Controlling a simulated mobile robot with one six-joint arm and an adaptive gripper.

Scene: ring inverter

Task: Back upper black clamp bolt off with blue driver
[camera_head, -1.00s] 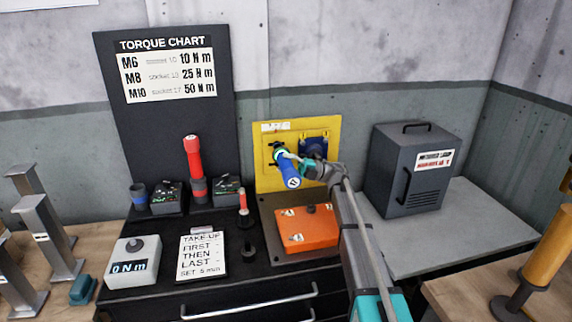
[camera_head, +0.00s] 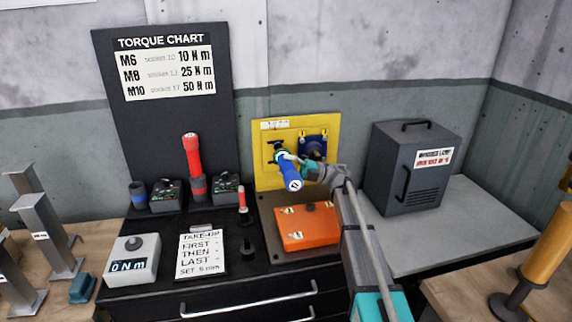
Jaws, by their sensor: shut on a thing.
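The blue driver (camera_head: 290,174) is held in front of the yellow panel (camera_head: 263,185), its blue handle end pointing toward me and down. My gripper (camera_head: 291,157) is shut on the driver near its far end, reaching in from the right. The driver's far end is at a black clamp (camera_head: 275,143) on the left part of the panel. The clamp bolt is hidden behind the driver, so I cannot tell whether the tip touches it. A dark blue fitting (camera_head: 314,147) is on the panel's right part.
An orange box (camera_head: 309,228) sits below the panel. A red driver (camera_head: 192,158) stands at left between chargers. A digital torque readout (camera_head: 131,262) shows 0 N m. A grey cabinet (camera_head: 405,170) stands on the right bench, whose front (camera_head: 440,245) is clear.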

